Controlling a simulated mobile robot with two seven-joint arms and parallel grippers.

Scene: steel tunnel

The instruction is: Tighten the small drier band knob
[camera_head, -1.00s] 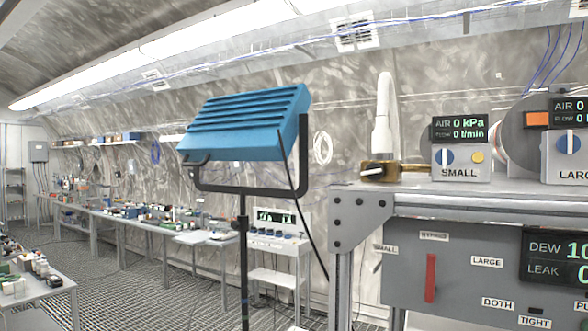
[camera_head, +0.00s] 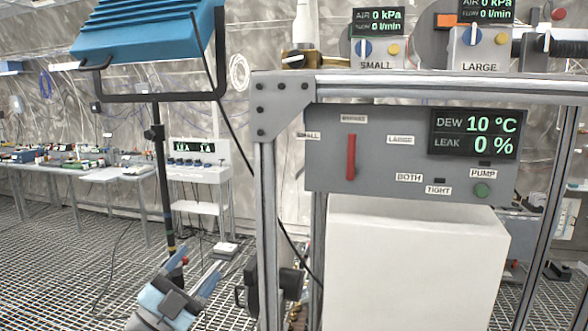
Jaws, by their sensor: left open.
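The small drier, a white upright tube (camera_head: 304,25), stands on the bench top at the upper middle, cut off by the picture's top. How tight the band is cannot be seen. The box marked SMALL (camera_head: 378,50) stands just right of it, with a blue knob and a yellow button. My left gripper (camera_head: 198,271) is low at the lower left, open and empty, well below and left of the band. My right gripper is not in view.
A grey panel (camera_head: 377,165) with a red lever (camera_head: 351,157) hangs under the bench's metal frame (camera_head: 420,86). The display (camera_head: 474,134) reads DEW 10 °C and LEAK 0 %. A blue lamp on a stand (camera_head: 140,30) is at the left. A white block (camera_head: 415,265) stands below the panel.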

